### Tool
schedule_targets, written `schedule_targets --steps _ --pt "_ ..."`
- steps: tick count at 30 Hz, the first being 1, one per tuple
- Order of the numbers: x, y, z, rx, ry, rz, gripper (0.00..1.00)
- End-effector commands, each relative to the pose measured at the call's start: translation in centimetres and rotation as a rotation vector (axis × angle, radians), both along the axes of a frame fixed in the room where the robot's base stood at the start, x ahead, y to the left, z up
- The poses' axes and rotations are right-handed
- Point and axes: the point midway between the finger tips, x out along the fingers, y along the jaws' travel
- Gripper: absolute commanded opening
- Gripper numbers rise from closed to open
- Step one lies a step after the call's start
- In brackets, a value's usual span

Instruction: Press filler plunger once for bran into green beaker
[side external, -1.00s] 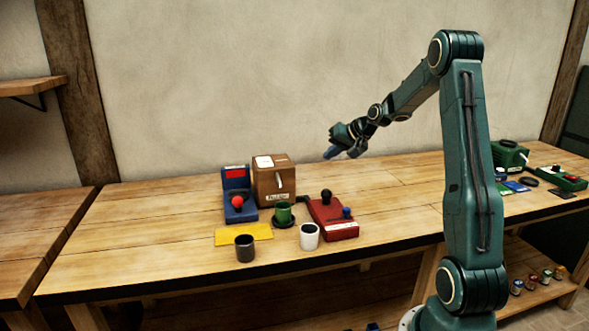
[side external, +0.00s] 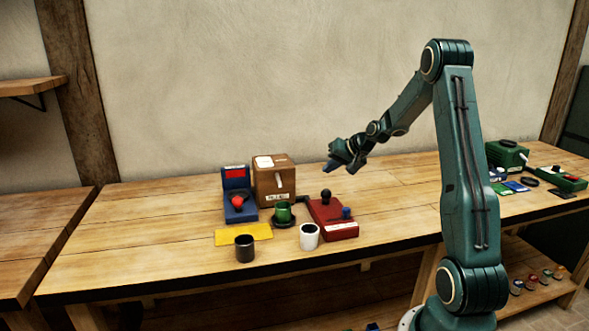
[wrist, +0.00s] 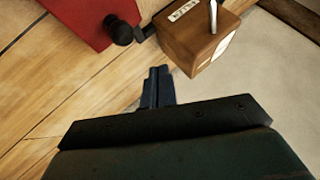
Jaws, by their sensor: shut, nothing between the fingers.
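The green beaker (side external: 283,211) stands upright on a dark round pad in front of a wooden box (side external: 274,182), which has a pale lever and a small label I cannot read. Right of it is a red unit (side external: 341,230) with a black round knob (side external: 326,195) standing up, which looks like the plunger, and a smaller blue knob (side external: 347,212). My gripper (side external: 329,166) is shut and empty, in the air above and behind the red unit. In the wrist view, my fingers (wrist: 157,86) are together; the black knob (wrist: 121,33) and wooden box (wrist: 195,42) lie beyond them.
A blue unit (side external: 236,180) with a red ball knob stands left of the box. A yellow mat (side external: 230,236), a dark cup (side external: 245,249) and a white cup (side external: 309,236) are in front. A green machine (side external: 507,154) sits far right. The bench behind the red unit is clear.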

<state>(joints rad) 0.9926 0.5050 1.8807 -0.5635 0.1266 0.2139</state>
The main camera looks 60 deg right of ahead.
Motion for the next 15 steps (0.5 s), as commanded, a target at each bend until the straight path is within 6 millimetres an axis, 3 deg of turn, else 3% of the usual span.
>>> schedule_targets --steps 6,15 --pt "0.0 0.0 -2.3 0.002 0.002 0.0 0.0" --pt "0.0 0.0 -4.0 0.0 0.001 -0.001 0.0"
